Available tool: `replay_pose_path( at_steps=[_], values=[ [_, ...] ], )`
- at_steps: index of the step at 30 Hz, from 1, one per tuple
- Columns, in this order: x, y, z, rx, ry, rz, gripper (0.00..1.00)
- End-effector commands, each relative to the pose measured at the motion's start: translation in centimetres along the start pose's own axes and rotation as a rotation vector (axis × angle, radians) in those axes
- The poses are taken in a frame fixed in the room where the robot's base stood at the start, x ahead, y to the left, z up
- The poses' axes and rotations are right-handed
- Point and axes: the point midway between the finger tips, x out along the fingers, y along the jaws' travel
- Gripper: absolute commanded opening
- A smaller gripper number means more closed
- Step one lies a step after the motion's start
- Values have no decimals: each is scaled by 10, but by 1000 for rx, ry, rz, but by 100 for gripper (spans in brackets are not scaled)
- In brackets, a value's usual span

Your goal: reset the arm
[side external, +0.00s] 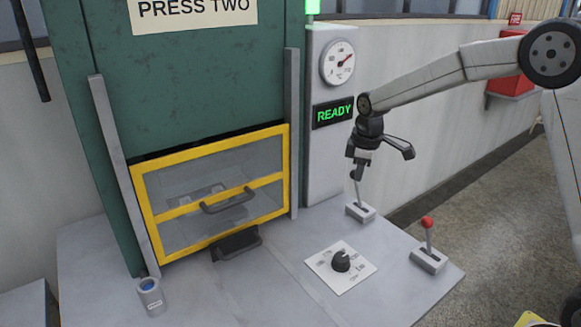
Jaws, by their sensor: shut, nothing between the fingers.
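My arm comes in from the right, and my dark gripper (361,161) points down above the worktop. Its fingers are shut with nothing between them. The tips are just above or beside the dark-topped lever (358,194) on its grey base; I cannot tell if they touch. A dark curved part of my wrist sticks out to the right. No hoses are in view.
A green press has a yellow-framed guard (140,190), which is down. A panel display (333,112) reads READY, below a gauge (338,63).

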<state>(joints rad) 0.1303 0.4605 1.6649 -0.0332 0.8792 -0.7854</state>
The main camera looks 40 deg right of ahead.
Motion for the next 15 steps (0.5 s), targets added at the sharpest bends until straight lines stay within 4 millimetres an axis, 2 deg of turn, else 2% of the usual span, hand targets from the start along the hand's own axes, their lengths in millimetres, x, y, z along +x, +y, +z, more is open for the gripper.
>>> replay_pose_path(
  at_steps=[1, 8, 15],
  values=[
    [1, -12, 5, 32, 5, 0, 0],
    [8, -60, 29, 205, 34, 5, 0],
    [18, -111, 61, 386, 64, 4, 0]
  ],
)
